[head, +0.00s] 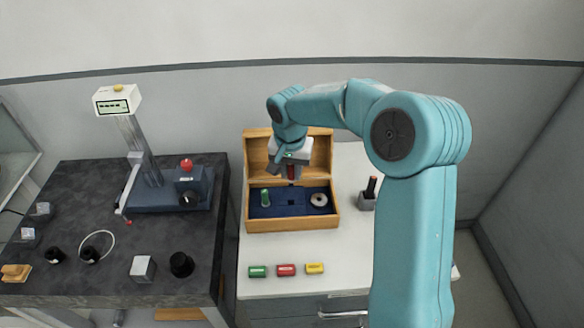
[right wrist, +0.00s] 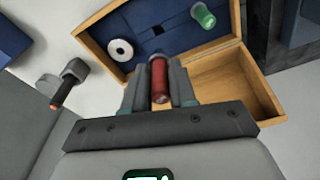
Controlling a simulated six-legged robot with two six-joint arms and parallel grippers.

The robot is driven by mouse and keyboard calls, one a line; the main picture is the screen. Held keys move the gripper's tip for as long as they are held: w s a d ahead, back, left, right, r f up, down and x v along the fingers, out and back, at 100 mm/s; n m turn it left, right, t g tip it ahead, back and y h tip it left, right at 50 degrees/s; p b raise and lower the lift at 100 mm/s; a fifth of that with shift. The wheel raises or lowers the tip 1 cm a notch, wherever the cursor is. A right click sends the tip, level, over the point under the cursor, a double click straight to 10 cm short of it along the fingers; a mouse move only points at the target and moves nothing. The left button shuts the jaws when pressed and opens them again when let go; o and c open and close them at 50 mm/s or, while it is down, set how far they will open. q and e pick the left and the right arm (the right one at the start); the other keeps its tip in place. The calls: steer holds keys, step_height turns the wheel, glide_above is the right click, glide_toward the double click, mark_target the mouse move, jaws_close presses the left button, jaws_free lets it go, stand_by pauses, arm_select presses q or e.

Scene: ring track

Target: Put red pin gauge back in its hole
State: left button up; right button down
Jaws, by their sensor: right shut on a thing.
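The red pin gauge (right wrist: 159,80) is held between the fingers of my right gripper (right wrist: 160,88), which is shut on it. In the head view the red pin (head: 291,173) shows below my right gripper (head: 290,168), above the open wooden case (head: 292,225). The case has a blue insert (head: 290,212) with a dark square hole (right wrist: 158,30) near its middle. A green pin gauge (head: 265,198) stands at the left of the insert and a pale ring (head: 318,200) lies at the right. The pin's lower end is apart from the insert, as far as I can tell. My left gripper is not in view.
A grey holder with a dark, orange-tipped tool (head: 369,190) stands right of the case. A dark stone table with a gauge stand (head: 150,175) is at the left. The case lid stands open behind.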

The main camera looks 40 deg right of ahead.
mark_target(291, 179)
steer(key=shift+f+b, duration=0.45)
steer(key=shift+b, duration=0.1)
step_height(291, 179, down, 5)
steer(key=b, duration=0.4)
steer(key=shift+b, duration=0.4)
stand_by(1.3)
steer(key=shift+f+b, duration=1.6)
steer(key=shift+f, duration=0.2)
steer(key=c, duration=0.8)
jaws_free()
steer(key=shift+c, duration=0.2)
